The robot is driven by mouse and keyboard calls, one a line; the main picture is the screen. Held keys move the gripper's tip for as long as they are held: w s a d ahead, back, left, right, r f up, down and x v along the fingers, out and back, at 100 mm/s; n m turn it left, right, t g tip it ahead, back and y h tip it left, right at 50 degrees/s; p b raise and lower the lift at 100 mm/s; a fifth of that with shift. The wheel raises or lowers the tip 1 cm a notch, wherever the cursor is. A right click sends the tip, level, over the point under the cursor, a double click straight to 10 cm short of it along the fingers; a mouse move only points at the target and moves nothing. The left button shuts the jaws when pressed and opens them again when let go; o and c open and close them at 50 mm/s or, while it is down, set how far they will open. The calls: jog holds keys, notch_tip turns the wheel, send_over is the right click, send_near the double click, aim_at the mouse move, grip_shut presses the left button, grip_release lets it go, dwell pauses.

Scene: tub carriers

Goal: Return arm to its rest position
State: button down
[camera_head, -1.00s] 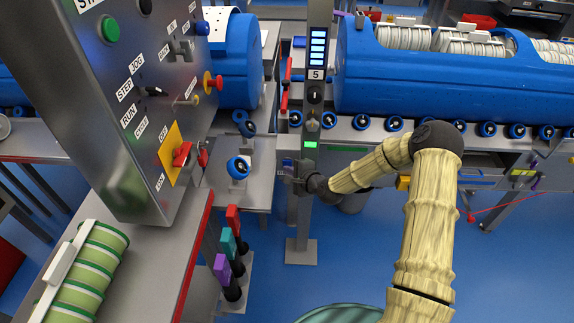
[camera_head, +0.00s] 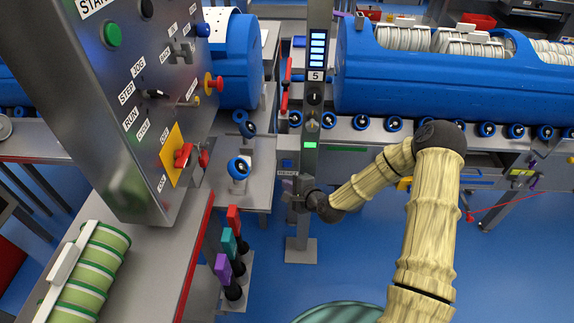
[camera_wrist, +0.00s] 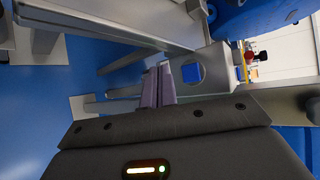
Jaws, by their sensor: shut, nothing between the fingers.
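My arm reaches from the bottom right of the head view to the grey post (camera_head: 308,160). My gripper (camera_head: 290,188) is at its end, in front of the post's lower part and below the small green display (camera_head: 310,145). In the wrist view, my gripper's two fingers (camera_wrist: 158,88) are together with nothing between them. A round plate with a blue square (camera_wrist: 191,73) is just right of the fingertips. I cannot tell whether the fingers touch the post.
A grey control panel (camera_head: 120,100) hangs at left. Blue tubs (camera_head: 440,75) lie on a roller conveyor behind the arm. Coloured handles (camera_head: 229,243) stand below the left bench. Open blue floor (camera_head: 500,270) is at right.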

dwell(0.6)
jog(key=s+d+r+n+g+h+p, duration=0.3)
jog(key=s+d+r+n, duration=0.4)
jog(key=s+r, duration=0.5)
jog(key=s+d+r+n+g+h+p, duration=0.4)
jog(key=s+d+r+n, duration=0.3)
jog(key=s+r, duration=0.5)
jog(key=d+r+h, duration=0.1)
jog(key=d, duration=0.1)
jog(key=shift+d+r+g+p, duration=0.2)
jog(key=shift+d+g+p, duration=0.1)
jog(key=shift+d, duration=0.05)
